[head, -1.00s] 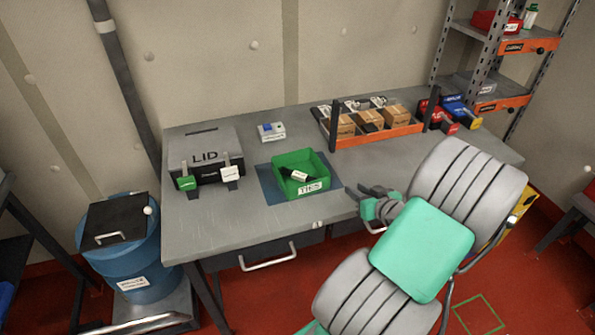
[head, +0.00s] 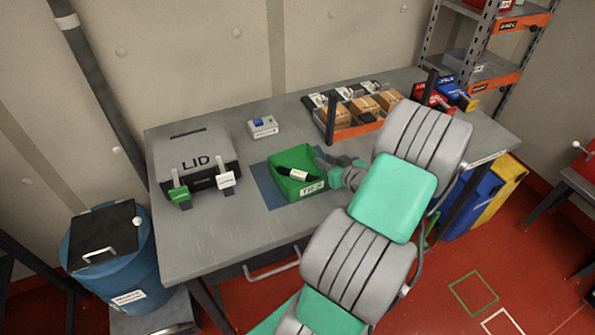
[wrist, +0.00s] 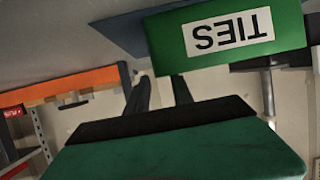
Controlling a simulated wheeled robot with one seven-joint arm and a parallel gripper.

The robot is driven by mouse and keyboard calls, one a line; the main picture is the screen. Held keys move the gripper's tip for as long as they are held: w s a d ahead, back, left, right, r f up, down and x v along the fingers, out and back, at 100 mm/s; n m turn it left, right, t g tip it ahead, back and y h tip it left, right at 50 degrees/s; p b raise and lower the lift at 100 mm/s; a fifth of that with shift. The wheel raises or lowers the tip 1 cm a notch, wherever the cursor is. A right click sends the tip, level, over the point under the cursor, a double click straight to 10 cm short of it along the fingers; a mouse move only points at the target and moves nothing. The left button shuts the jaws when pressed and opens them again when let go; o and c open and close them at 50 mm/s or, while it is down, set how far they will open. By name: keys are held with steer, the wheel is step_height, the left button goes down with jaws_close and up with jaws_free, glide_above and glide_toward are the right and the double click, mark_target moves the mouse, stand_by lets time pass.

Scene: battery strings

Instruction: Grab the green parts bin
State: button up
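The green parts bin (head: 288,188) sits on a blue mat on the workbench, with a white TIES label on its front wall and a dark item with a white band inside. In the wrist view the bin's labelled wall (wrist: 163,42) shows upside down at the top. My gripper (head: 322,161) is at the bin's right side, close to its rim. In the wrist view its two dark fingers (wrist: 160,80) stand apart with a gap between them, tips near the rim. Whether a finger touches the bin or reaches over its wall cannot be told.
A grey box marked LID (head: 197,152) stands left of the bin, and a small device with a blue button (head: 262,126) behind it. An orange-edged tray (head: 350,131) with cartons is close behind my gripper. Bare bench top (head: 215,235) lies to the bin's front left.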

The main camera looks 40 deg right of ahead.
steer(key=p+x, duration=0.1)
steer(key=x, duration=0.2)
steer(key=shift+w+f, duration=0.1)
steer(key=shift+w, duration=0.3)
steer(key=shift+c, duration=0.6)
jaws_close()
stand_by(0.4)
